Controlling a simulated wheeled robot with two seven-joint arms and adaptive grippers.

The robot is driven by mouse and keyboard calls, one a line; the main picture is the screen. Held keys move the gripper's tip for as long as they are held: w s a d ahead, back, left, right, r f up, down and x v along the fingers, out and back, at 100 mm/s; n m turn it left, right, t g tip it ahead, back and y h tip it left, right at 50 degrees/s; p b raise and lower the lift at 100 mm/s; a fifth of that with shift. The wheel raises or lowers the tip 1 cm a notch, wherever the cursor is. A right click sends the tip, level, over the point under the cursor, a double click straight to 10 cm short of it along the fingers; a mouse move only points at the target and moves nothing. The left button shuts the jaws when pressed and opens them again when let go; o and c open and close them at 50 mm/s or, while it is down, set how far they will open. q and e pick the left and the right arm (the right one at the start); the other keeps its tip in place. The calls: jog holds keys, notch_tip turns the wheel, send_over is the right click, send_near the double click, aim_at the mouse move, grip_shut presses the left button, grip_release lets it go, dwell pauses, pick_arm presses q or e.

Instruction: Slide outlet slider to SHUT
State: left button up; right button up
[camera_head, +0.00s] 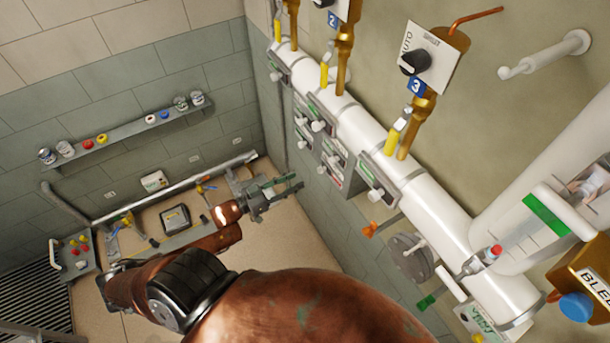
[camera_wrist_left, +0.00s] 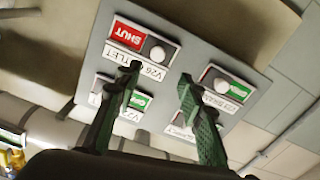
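The outlet slider, labelled V26 OUTLET, is in the left wrist view, at the upper left of a grey panel (camera_wrist_left: 185,32). In the head view the left gripper (camera_head: 299,183) is stretched towards the wall panels. The labels there are too small to read. My right gripper is not in view.
Other sliders with green fields, one with a knob (camera_wrist_left: 208,76), share the panel close to the fingers. In the head view a white pipe (camera_head: 352,120) runs beside the panels. An orange handle (camera_head: 371,230) and a round flange (camera_head: 411,257) stick out nearby.

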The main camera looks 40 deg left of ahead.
pick_arm(q)
jog(key=v, duration=0.2)
jog(key=shift+s+a, duration=0.15)
jog(key=shift+s, duration=0.15)
dwell(0.3)
jog(key=s+a+f+n+g+y+b, duration=0.1)
jog(key=s+a+f+g+y+b, duration=0.15)
jog(key=f, duration=1.15)
jog(key=s+a+f+n+g+y+b, duration=0.1)
jog(key=s+a+f+g+y+b, duration=0.2)
jog(key=f, duration=1.1)
jog(key=s+a+f+g+y+b, duration=0.15)
jog(key=s+f, duration=0.35)
jog(key=f, duration=0.9)
jog(key=s+d+f+g+b, duration=0.2)
jog(key=s+d+f, duration=0.3)
jog(key=s+f, duration=0.4)
jog(key=s+d+f+g+b, duration=0.3)
jog(key=s+d+f, duration=0.2)
jog(key=s+f, duration=0.5)
jog(key=s+d+f+m+g+b, duration=0.1)
jog(key=s+d+f+g+b, duration=0.2)
jog(key=s+d+f, duration=0.3)
jog(key=s+f, duration=0.4)
jog(key=f, duration=0.1)
jog(key=shift+f+g, duration=0.3)
